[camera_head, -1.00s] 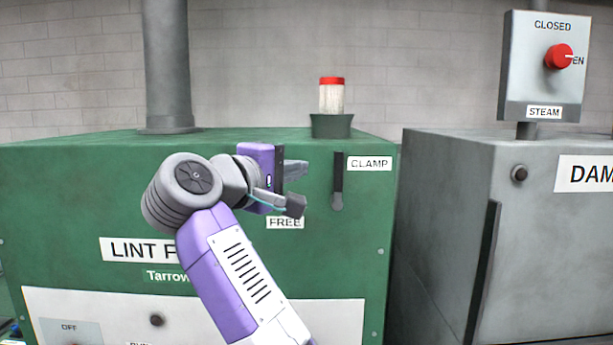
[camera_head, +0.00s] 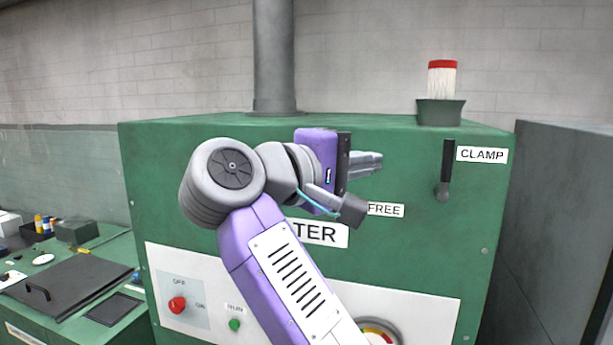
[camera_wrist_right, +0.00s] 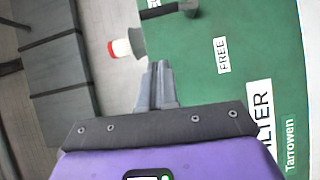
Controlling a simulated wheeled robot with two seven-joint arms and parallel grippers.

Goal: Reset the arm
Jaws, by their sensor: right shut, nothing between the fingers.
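My right gripper (camera_head: 372,163) is in the middle of the head view, in front of the green filter machine (camera_head: 420,250). Its fingers are closed together and empty, pointing right, and the wrist view also shows them side by side (camera_wrist_right: 158,85). The black clamp lever (camera_head: 446,168) stands upright beside the CLAMP label, to the right of the fingertips and apart from them. The lever also shows at the top of the wrist view (camera_wrist_right: 168,10). My arm partly covers the machine's name label (camera_head: 325,234). My left gripper is not in view.
A red-topped bristly brush (camera_head: 442,80) stands in a green holder on the machine. A red switch (camera_head: 177,305), a green button (camera_head: 235,324) and a dial (camera_head: 380,332) are on the lower panel. A grey machine (camera_head: 565,220) is at the right, a cluttered green bench (camera_head: 105,325) at the left.

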